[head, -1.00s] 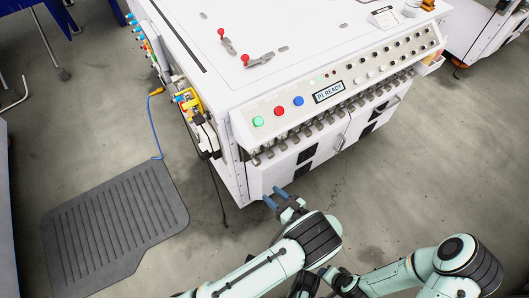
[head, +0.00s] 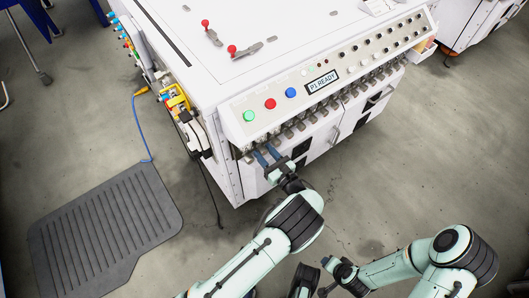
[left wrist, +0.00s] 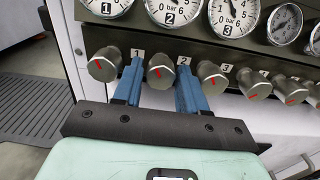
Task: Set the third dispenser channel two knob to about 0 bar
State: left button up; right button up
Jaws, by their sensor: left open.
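A row of grey knobs with red pointer marks runs under the gauges in the left wrist view. The knob beside label 2 (left wrist: 160,72) is between the two blue fingers of my left gripper (left wrist: 160,80); whether they touch it I cannot tell. Its gauge 2 (left wrist: 170,12) is above, partly cut off, the reading too small to be sure. Knob 1 (left wrist: 103,65) and knob 3 (left wrist: 212,78) are on either side. No dispenser number is readable. In the head view my left gripper (head: 266,157) is open at the row's left end. My right gripper (head: 334,272) is low and away from the machine.
The white machine (head: 230,85) has a sloped panel with green (head: 249,116), red (head: 270,103) and blue (head: 291,92) buttons above the knobs. More knobs run closely to the right. A grey mat (head: 105,230) lies on the floor at left, with open floor in front.

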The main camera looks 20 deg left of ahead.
pick_arm(q)
jog(key=shift+w+a, duration=0.25)
grip_shut()
